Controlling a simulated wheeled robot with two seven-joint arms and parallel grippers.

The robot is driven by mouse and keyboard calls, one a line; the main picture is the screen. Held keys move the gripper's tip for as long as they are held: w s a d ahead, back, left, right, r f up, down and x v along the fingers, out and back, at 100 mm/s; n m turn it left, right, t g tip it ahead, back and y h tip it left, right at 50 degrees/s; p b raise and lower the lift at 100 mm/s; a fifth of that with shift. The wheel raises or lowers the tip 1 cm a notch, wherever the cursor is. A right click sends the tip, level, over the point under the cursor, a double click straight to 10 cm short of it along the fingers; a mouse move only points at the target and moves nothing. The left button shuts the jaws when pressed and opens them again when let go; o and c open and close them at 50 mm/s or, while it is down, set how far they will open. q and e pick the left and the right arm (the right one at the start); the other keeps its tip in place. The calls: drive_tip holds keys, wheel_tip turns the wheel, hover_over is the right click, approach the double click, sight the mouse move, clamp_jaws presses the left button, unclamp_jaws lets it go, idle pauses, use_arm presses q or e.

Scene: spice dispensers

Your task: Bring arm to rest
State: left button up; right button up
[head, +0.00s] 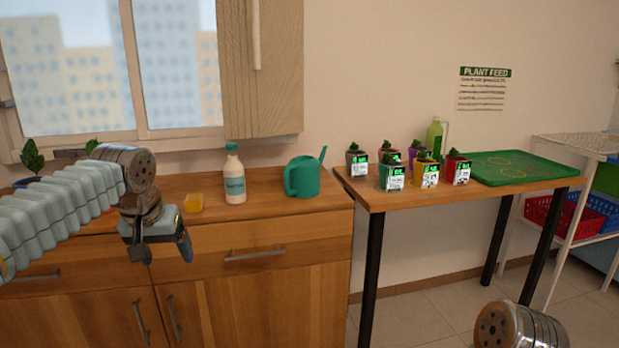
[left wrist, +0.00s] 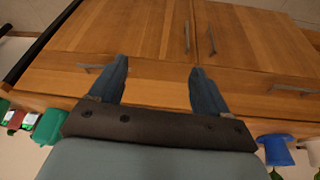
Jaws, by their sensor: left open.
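My left gripper (head: 166,252) hangs in front of the wooden cabinet (head: 270,290) in the head view, its arm coming in from the left. In the left wrist view its two fingers (left wrist: 157,85) are spread apart with nothing between them, and the cabinet doors (left wrist: 150,30) show beyond. Part of my right arm (head: 518,328) shows at the bottom right of the head view; its gripper is out of the frame.
Several potted plants (head: 392,174) and a green tray (head: 520,170) are on the table (head: 470,193). A shelf (head: 572,222) with baskets stands at right.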

use_arm(q)
drive_tip(key=d+f+m+g+h, duration=0.1)
drive_tip(key=d+f, duration=0.3)
drive_tip(key=f, duration=0.7)
drive_tip(key=s+d+f+h, duration=0.1)
drive_tip(key=d+f, duration=0.3)
drive_tip(key=f, duration=0.7)
drive_tip(key=d+f+m+g+h, duration=0.1)
drive_tip(key=d+f, duration=0.3)
drive_tip(key=f, duration=0.6)
drive_tip(key=s+d+f+n, duration=0.1)
drive_tip(key=s+d+f, duration=0.1)
drive_tip(key=s+f, duration=0.7)
drive_tip(key=s+d+f+n+g+h, duration=0.1)
drive_tip(key=s+d+f, duration=0.2)
drive_tip(key=s+f, duration=0.6)
drive_tip(key=s, duration=0.2)
drive_tip(key=shift+s+f, duration=0.25)
drive_tip(key=shift+s, duration=0.1)
